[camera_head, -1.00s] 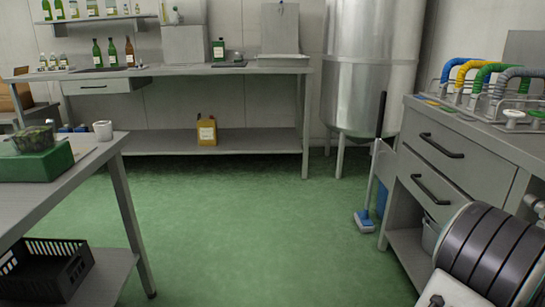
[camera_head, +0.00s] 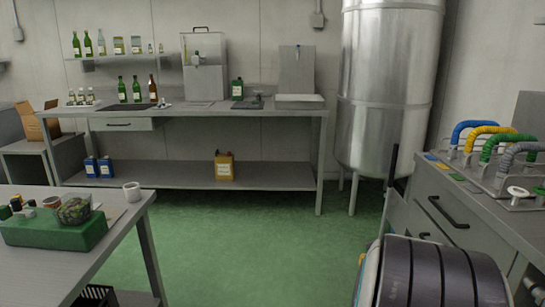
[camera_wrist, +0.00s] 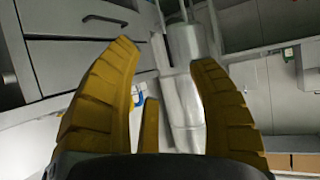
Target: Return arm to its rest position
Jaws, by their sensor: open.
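My gripper (camera_wrist: 165,55) shows in the wrist view with its yellow ribbed fingers spread wide apart. Nothing is held between them. Past the fingers, the wrist view shows a grey drawer unit (camera_wrist: 85,62) at upper left and the steel tank (camera_wrist: 186,95) in the middle. In the head view, a dark ringed part of my arm shows at the bottom right, in front of the drawer bench. My gripper itself is not in the head view.
The drawer bench (camera_head: 470,215) with coloured hoses is at right. The back bench (camera_head: 240,110) and steel tank (camera_head: 388,90) stand behind. Green floor (camera_head: 240,250) between is clear.

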